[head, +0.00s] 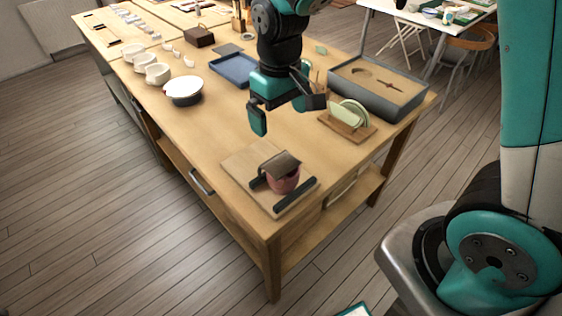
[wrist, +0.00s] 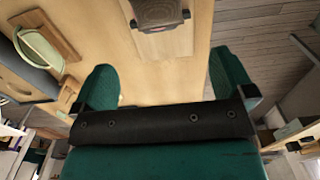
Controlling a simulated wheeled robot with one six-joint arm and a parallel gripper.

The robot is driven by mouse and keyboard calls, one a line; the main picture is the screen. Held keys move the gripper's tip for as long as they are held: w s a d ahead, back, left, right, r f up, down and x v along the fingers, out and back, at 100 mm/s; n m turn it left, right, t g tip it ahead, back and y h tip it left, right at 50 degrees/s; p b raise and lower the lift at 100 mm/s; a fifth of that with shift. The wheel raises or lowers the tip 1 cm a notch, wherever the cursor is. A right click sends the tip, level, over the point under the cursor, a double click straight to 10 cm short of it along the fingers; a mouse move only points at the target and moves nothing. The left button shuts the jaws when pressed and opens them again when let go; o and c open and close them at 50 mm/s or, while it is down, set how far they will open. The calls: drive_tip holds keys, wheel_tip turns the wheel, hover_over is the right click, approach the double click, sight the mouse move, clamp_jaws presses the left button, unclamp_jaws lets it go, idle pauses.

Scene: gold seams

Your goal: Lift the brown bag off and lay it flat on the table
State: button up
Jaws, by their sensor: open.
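The brown bag (head: 280,162) lies draped over a small reddish pot (head: 284,182) near the table's front corner. The pot stands on a pale wooden board (head: 243,165) between two dark bars. In the wrist view the bag (wrist: 157,10) shows at the top edge, partly cut off. My gripper (head: 287,112) is open and empty, above the table and behind the bag in the head view. In the wrist view my gripper (wrist: 164,76) has its two green fingers wide apart, with bare table between them and the bag beyond.
Bare table (head: 205,125) lies left of the board. A green plate in a wooden rack (head: 347,125) and a grey tray (head: 378,95) stand to the right. A white bowl (head: 184,94) and a blue tray (head: 232,70) are farther back.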

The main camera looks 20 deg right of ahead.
hover_over(281, 161)
wheel_tip(281, 161, down, 8)
drive_tip(key=shift+s+a+f+p, duration=0.1)
drive_tip(key=shift+a+f+p, duration=0.05)
drive_tip(key=shift+f+p, duration=0.15)
drive_tip(key=shift+d+f+p, duration=0.2)
drive_tip(key=shift+f+p, duration=0.4)
drive_tip(key=shift+f, duration=1.95)
drive_tip(key=c, duration=1)
